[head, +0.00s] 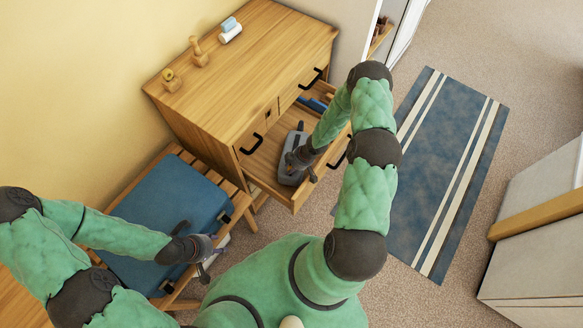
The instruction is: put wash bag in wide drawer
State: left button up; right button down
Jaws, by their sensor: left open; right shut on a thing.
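The wide drawer (262,168) of the wooden dresser is pulled open. My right gripper (300,166) reaches down over the drawer and is shut on the wash bag. The gripper hides part of the bag, and I cannot tell whether the bag touches the drawer floor. My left gripper (213,258) is open and empty, by the right edge of the blue suitcase, away from the drawer.
The dresser top (255,50) holds small wooden objects and a blue-and-white item (230,29). Blue items (314,103) lie at the drawer's far end. The blue suitcase (165,215) lies on a slatted wooden bench. A striped rug (440,160) covers open floor at right.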

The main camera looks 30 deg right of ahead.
jog(key=shift+f, duration=0.15)
jog(key=c, duration=0.9)
grip_release()
jog(key=p+v, duration=0.7)
jog(key=v, duration=0.5)
jog(key=s+a+r+m+y, duration=0.25)
jog(key=a+m, duration=0.25)
jog(key=a, duration=1.1)
jog(key=shift+s+a+r+m+g+h, duration=0.35)
jog(key=shift+s+a+r+m, duration=0.3)
jog(key=shift+s+a, duration=0.8)
jog(key=shift+s+a+r+m+g+h, duration=0.4)
jog(key=shift+s+a+m, duration=0.45)
jog(key=shift+s, duration=1)
jog(key=shift+s+a+r+m+g+h, duration=0.2)
jog(key=shift+s+a+r+m+g, duration=0.4)
jog(key=shift+s+a, duration=0.85)
jog(key=shift+s+d, duration=0.15)
jog(key=shift+d, duration=0.05)
